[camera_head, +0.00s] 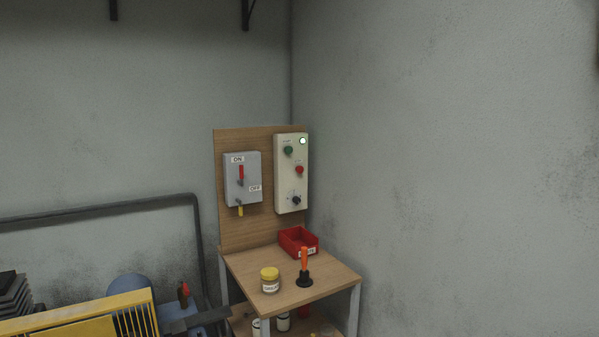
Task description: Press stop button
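A red button (299,170), which looks like the stop button, sits on the right side of a pale control box (291,184). The box is mounted upright on a wooden backboard (232,230) near the room corner. A green button (288,150) is above and left of the red one. A small bright lamp (303,140) is at the box's top right. A black rotary knob (296,200) is below the red button. The button labels are too small to read. Neither of my grippers can be made out in the head view.
A grey switch box (243,182) with a red lever hangs left of the control box. The wooden table (325,282) below holds a red bin (291,243), a yellow-lidded jar (269,280) and an orange-handled tool (304,262). Yellow machinery (85,315) stands lower left.

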